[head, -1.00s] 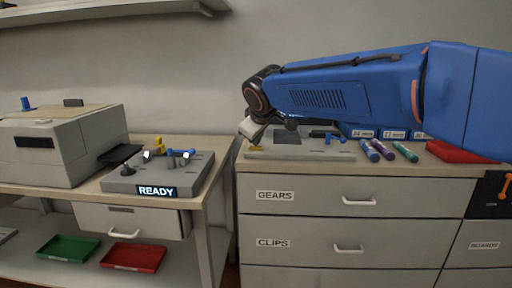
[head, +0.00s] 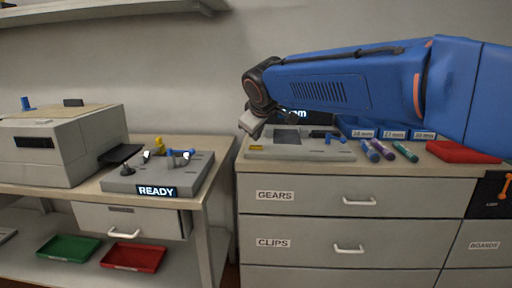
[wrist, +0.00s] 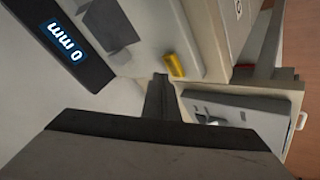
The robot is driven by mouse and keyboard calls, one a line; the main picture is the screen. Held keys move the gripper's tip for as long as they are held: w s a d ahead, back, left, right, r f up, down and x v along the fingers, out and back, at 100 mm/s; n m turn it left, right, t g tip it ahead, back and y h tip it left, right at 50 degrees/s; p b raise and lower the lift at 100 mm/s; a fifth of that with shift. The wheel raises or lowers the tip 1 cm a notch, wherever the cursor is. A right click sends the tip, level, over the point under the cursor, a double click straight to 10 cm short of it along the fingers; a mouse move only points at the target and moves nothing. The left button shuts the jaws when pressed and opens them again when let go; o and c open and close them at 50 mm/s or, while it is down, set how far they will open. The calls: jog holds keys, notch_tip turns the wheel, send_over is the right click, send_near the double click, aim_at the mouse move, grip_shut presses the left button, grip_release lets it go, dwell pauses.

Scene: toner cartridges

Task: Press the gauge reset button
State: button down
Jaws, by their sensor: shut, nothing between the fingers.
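The gauge (head: 310,153) is a flat grey unit on top of the drawer cabinet, with a dark pad and a dark display (head: 293,115) behind it, partly covered by my arm. In the wrist view the display (wrist: 65,41) reads "0 mm". A small yellow button (head: 256,147) sits at the gauge's left end; it also shows in the wrist view (wrist: 175,65). My gripper (head: 248,128) is shut and empty, above the gauge's left end near the yellow button.
Blue, purple and green cylinders (head: 382,150) lie right of the gauge, before labelled blue bins (head: 393,134). A red tray (head: 460,152) is further right. At left, a table holds a grey fixture (head: 180,180) reading "READY" and a printer-like box (head: 65,145).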

aim_at(257, 147)
jog(key=shift+r, duration=2.45)
